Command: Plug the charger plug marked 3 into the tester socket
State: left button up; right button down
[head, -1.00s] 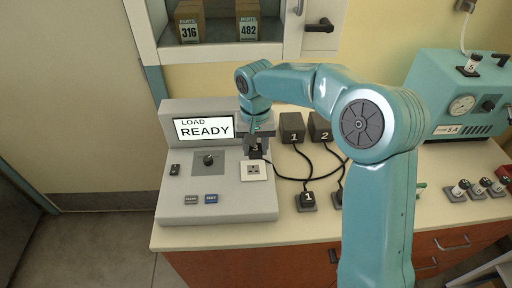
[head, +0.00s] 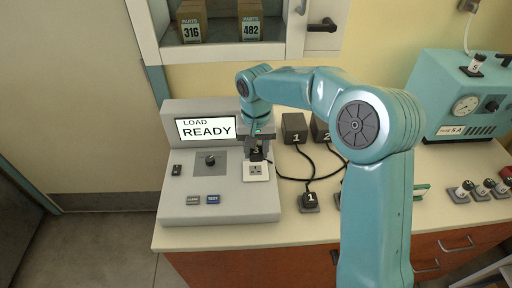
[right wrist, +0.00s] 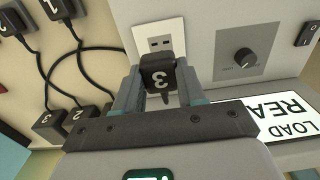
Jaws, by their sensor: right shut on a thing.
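The charger plug marked 3 (right wrist: 160,76) is dark and sits between the fingers of my right gripper (right wrist: 158,90), which is shut on it. In the head view my right gripper (head: 257,142) holds this plug (head: 256,153) just behind the tester socket. The tester socket (head: 256,171) is a white plate with dark slots on the grey tester (head: 222,208). My left gripper is out of view.
The tester screen (head: 205,129) reads LOAD READY. Chargers marked 1 (head: 294,127) and 2 (head: 320,129) stand right of the tester, with black cables. Plug 1 (head: 310,198) sits in front of them. A teal machine (head: 458,95) stands at the right.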

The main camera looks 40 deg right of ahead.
aim_at(255, 170)
notch_tip(255, 170, down, 4)
jog(key=b, duration=0.2)
jog(key=shift+a+r+b, duration=0.1)
jog(key=shift+b, duration=0.2)
jog(key=shift+f+b, duration=0.35)
jog(key=shift+f, duration=0.1)
jog(key=shift+f, duration=0.55)
dwell(1.6)
jog(key=c, duration=0.6)
grip_release()
notch_tip(255, 170, up, 16)
jog(key=shift+r+p, duration=0.2)
jog(key=shift+p, duration=0.35)
